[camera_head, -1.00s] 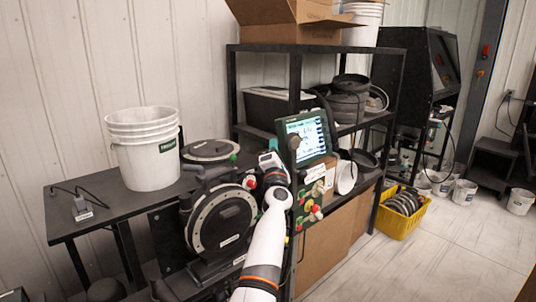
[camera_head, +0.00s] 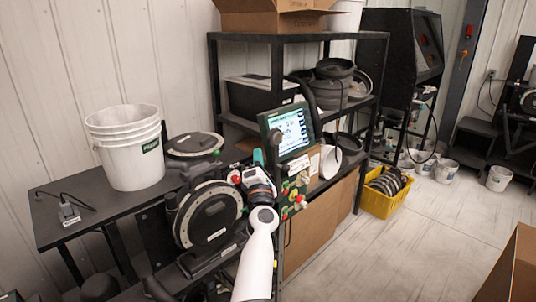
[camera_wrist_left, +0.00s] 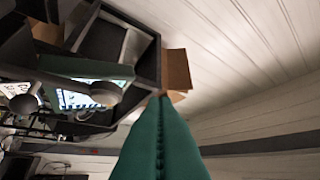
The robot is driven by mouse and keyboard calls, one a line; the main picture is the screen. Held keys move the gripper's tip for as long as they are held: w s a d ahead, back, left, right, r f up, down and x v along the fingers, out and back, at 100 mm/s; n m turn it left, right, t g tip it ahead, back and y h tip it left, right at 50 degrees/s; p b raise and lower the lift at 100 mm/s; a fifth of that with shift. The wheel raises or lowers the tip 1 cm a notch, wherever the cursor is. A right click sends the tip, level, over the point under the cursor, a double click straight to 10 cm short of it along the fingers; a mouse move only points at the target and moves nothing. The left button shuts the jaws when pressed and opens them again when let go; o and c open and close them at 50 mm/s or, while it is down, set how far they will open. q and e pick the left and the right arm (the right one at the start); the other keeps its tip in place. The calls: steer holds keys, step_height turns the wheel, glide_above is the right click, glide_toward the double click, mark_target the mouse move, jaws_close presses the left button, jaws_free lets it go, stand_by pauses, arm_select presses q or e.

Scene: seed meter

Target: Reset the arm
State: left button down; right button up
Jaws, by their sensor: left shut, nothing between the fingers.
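My left arm comes up from the bottom middle of the head view. Its gripper (camera_head: 259,158), with green fingers, points up just left of the control panel's screen (camera_head: 289,130). In the left wrist view the green fingers (camera_wrist_left: 160,140) lie together, shut with nothing between them. The screen also shows in that view (camera_wrist_left: 75,98), left of the fingers. The seed meter (camera_head: 208,215), a black unit with a round disc, stands left of my wrist, apart from the fingers. My right gripper is in neither view.
A black shelf rack (camera_head: 300,37) stands behind the panel, holding bins and a cardboard box (camera_head: 262,20). White buckets (camera_head: 130,150) stand on the black table at left. A yellow crate (camera_head: 383,203) sits on the floor. The floor at right is open, with a cardboard box (camera_head: 520,265) nearby.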

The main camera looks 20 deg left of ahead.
arm_select(q)
steer(key=s+d+f+m+g+h+b, duration=0.25)
steer(key=f+m, duration=0.25)
steer(key=f, duration=0.9)
steer(key=s+d+f+m+g+h+b, duration=0.15)
steer(key=d+f+m+h, duration=0.3)
steer(key=f, duration=0.95)
steer(key=s+d+f+m+g+h+b, duration=0.15)
steer(key=f+m, duration=0.45)
steer(key=f, duration=0.7)
steer(key=s+d+f+m+g+h+b, duration=0.1)
steer(key=s+f+m+g, duration=0.15)
steer(key=s+f, duration=0.7)
steer(key=s+d+f+m+g+h+b, duration=0.25)
steer(key=s+f, duration=0.35)
steer(key=f, duration=0.6)
steer(key=s+a+f+m+g+b, duration=0.1)
steer(key=s+f+m+g, duration=0.2)
steer(key=s+f, duration=0.4)
steer(key=s+a+f+m+g+y+b, duration=0.1)
steer(key=s+f+m, duration=0.3)
steer(key=s, duration=1.6)
steer(key=s+a+f+m+g+b, duration=0.1)
steer(key=s+a+f+m+g, duration=0.2)
steer(key=s+f, duration=0.7)
steer(key=s+g, duration=0.1)
steer(key=s, duration=0.3)
steer(key=shift+s+f+g+y+b, duration=0.2)
steer(key=shift+f+g+y+b, duration=0.1)
steer(key=shift+g+y, duration=0.1)
